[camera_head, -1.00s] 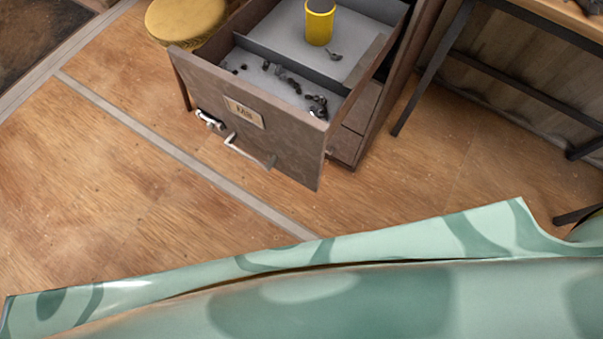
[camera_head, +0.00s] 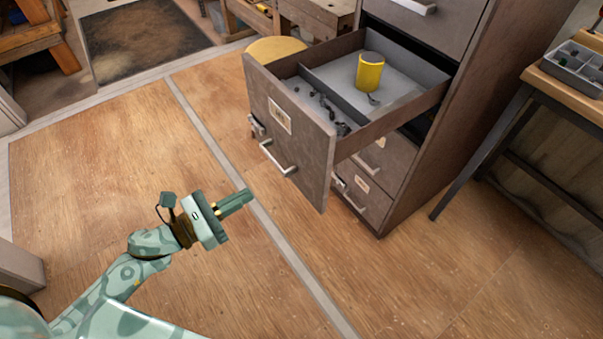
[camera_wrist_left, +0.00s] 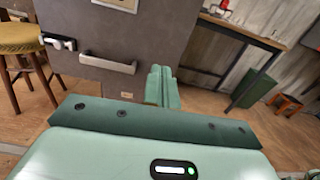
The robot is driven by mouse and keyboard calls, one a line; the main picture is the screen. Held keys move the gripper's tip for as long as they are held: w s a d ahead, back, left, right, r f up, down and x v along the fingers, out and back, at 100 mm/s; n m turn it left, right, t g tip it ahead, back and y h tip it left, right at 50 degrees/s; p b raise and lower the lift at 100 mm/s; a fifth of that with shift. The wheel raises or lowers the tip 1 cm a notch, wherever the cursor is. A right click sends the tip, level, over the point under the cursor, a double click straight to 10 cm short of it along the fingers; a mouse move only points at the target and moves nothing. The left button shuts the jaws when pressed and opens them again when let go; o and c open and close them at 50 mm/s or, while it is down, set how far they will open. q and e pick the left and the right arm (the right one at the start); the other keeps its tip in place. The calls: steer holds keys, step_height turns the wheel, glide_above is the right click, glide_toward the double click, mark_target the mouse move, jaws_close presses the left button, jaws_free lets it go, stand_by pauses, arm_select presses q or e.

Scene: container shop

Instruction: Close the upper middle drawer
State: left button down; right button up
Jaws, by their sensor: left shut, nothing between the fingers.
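The open drawer (camera_head: 292,130) sticks out of a grey-brown metal cabinet (camera_head: 430,165). It holds a yellow cylinder (camera_head: 369,72) and several small dark parts, with a divider between them. Its front has a label, a bar handle (camera_head: 279,160) and a latch at the left. My left gripper (camera_head: 248,196) is shut and empty, in front of the drawer and below and left of its handle, apart from it. In the left wrist view the drawer front (camera_wrist_left: 120,45) and its handle (camera_wrist_left: 108,63) lie ahead, with the shut fingers (camera_wrist_left: 162,80) to the right of the handle. My right gripper is not visible.
A yellow-topped stool (camera_head: 275,48) stands behind the drawer's left side. A table (camera_head: 530,95) with a parts tray (camera_head: 575,66) stands right of the cabinet. Closed drawers (camera_head: 385,158) lie below. The wooden floor in front is clear.

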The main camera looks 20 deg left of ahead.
arm_select(q)
glide_toward(307, 161)
steer(key=x, duration=0.7)
steer(key=shift+f, duration=0.1)
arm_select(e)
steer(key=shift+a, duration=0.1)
arm_select(q)
steer(key=shift+a, duration=0.1)
